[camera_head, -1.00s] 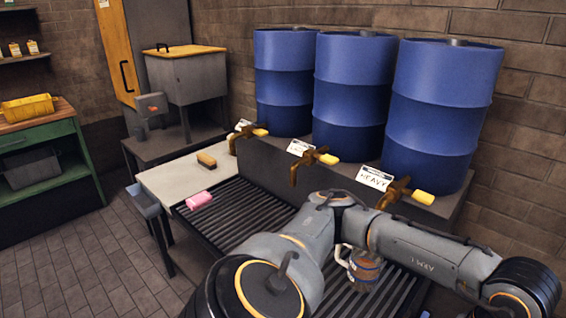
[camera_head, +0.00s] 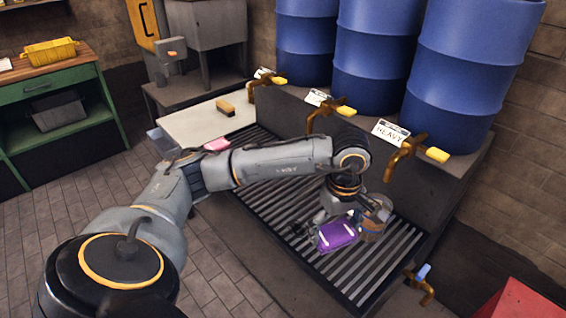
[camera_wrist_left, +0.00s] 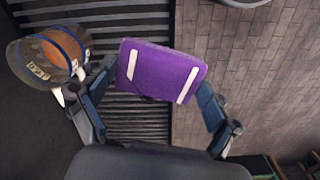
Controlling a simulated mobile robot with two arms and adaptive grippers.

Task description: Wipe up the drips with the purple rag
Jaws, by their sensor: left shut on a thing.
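The purple rag (camera_head: 337,235), a folded pad with two pale stripes, is held by my left gripper (camera_head: 325,222) over the slatted grate (camera_head: 275,200). In the left wrist view the rag (camera_wrist_left: 160,72) lies between the two fingers of my left gripper (camera_wrist_left: 150,105), which are shut on it. A glass jug (camera_head: 372,230) with brown contents is close beside the rag, to its right; it also shows at the left of the wrist view (camera_wrist_left: 48,58). I cannot make out any drips; the arm and rag cover part of the grate. My right gripper is not in view.
Brass taps (camera_head: 405,155) with yellow handles jut out over the grate below blue drums (camera_head: 458,75). A pink sponge (camera_head: 217,144) and a brush (camera_head: 226,107) lie to the left. A blue-handled tap (camera_head: 420,284) and a red object (camera_head: 515,300) are at lower right.

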